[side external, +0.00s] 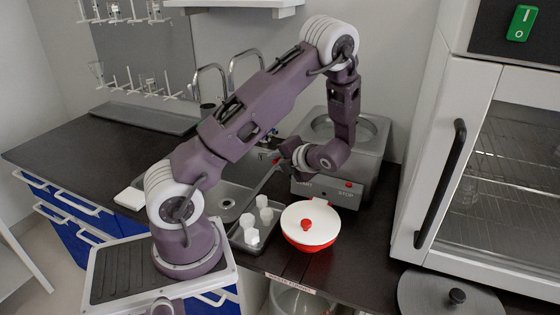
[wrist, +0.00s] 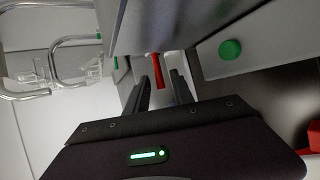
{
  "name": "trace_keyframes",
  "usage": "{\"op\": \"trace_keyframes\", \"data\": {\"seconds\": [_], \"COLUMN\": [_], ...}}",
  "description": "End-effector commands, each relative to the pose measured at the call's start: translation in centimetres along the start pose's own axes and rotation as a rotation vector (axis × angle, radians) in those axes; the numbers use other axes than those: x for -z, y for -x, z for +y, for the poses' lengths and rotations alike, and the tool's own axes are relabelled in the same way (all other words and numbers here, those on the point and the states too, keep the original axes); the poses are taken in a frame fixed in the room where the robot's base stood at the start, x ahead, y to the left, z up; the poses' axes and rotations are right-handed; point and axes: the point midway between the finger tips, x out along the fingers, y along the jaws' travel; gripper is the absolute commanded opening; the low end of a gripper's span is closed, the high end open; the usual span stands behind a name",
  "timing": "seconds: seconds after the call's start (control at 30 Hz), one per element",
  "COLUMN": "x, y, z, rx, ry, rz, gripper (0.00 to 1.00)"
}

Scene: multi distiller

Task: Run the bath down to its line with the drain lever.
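The bath (side external: 372,150) is a steel box with a round opening, standing at the back of the counter behind my arm. The water and its line are not visible. A red lever (wrist: 155,68) shows in the wrist view, low on the bath's steel side. My gripper (wrist: 160,80) is open, with its two dark fingers apart and the red lever showing in the gap between them. I cannot tell whether the fingers touch it. In the side view my gripper (side external: 278,160) is at the bath's left side, partly hidden by my arm.
The bath's front panel has a green button (wrist: 230,49) and a red button (side external: 348,185). A red dish with a white lid (side external: 312,235) and a tray (side external: 238,240) of white cups stand in front. Taps (side external: 210,68) rise behind the sink. A glass-doored cabinet (side external: 490,160) stands right.

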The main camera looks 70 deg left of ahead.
Motion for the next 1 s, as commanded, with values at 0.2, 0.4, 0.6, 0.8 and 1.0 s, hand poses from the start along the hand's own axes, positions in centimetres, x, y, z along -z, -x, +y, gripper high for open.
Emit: {"op": "trace_keyframes", "data": {"seconds": [0.2,0.4,0.6,0.8,1.0], "x": [0.0,0.3,1.0,0.9,0.9], "y": [0.0,-0.3,-1.5,-1.6,-1.6], "z": [0.0,0.4,1.3,1.4,1.3], "rx": [0.0,0.011,0.052,0.063,0.063], "ry": [0.0,-0.04,-0.143,-0.154,-0.153], "rz": [0.0,-0.057,-0.22,-0.25,-0.25], "gripper": [0.0,0.0,0.0,0.0,0.35]}}
